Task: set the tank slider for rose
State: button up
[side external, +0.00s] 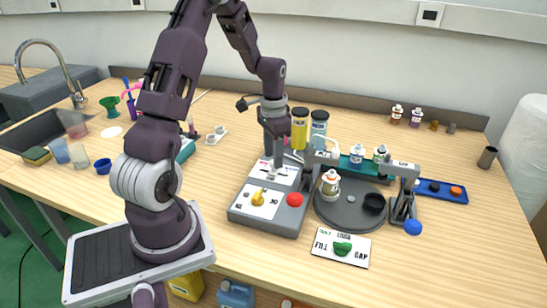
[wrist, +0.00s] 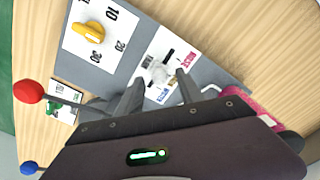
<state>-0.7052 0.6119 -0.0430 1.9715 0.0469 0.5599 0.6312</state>
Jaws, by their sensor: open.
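The tank slider is a pale knob (wrist: 158,72) on a white panel (side external: 281,175) of the grey control box (side external: 237,208). In the wrist view the panel has a pink label (wrist: 190,60), which seems to read rose, and a blue label (wrist: 160,95). A dark slot mark (wrist: 168,54) shows beside the knob. My gripper (wrist: 160,78) is open, with one finger on each side of the knob; contact cannot be told. In the side view my gripper (side external: 274,160) points down over the panel and partly hides the slider.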

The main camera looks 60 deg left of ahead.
jog(key=shift+f, duration=0.7)
grip_shut()
dwell(0.9)
